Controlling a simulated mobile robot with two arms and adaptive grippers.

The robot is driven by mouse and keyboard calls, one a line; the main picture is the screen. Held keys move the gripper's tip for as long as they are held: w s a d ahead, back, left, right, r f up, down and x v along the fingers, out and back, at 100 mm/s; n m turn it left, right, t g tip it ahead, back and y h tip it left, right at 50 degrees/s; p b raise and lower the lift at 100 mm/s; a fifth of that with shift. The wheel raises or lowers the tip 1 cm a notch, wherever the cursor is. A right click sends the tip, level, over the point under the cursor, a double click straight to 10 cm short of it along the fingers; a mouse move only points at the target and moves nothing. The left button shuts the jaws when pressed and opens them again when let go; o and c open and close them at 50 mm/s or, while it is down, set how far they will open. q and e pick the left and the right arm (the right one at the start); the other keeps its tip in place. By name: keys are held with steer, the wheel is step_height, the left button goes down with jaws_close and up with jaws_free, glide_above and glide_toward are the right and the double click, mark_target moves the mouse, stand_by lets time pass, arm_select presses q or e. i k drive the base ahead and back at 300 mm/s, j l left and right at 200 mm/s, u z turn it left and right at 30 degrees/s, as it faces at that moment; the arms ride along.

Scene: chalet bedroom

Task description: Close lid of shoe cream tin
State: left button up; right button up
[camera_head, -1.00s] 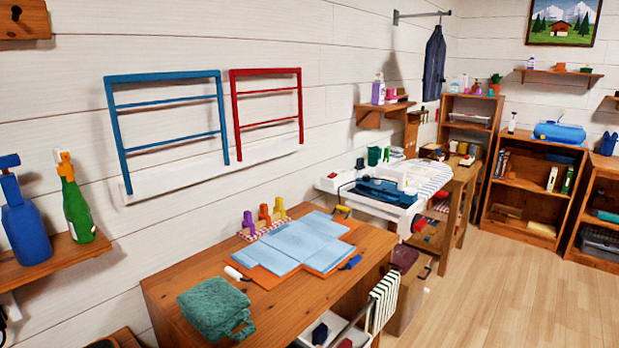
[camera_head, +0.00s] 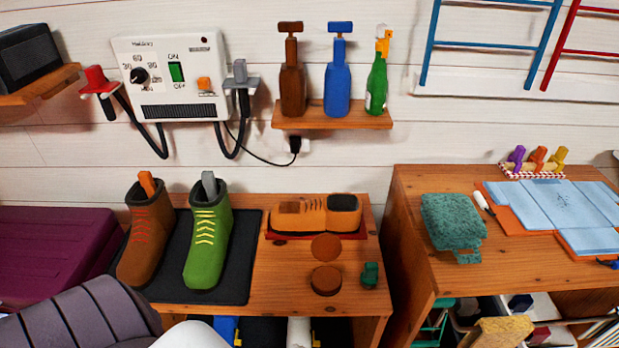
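A small round brown tin (camera_head: 326,281), which looks like the shoe cream tin, sits on the wooden shoe bench (camera_head: 262,296) in the camera_head view. A flat round orange-brown disc (camera_head: 326,247) lies just behind it, apart or nearly touching; it looks like the lid. I cannot make out the tin's contents. Neither of my grippers is in view.
An orange shoe (camera_head: 313,214) lies behind the disc. Brown (camera_head: 146,240) and green (camera_head: 208,240) boots stand on a dark mat (camera_head: 246,250) to the left. A small green object (camera_head: 370,275) is right of the tin. A desk (camera_head: 412,218) with a green cloth (camera_head: 453,223) stands farther right.

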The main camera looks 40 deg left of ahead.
mark_target(326, 246)
steer(key=u, duration=1.05)
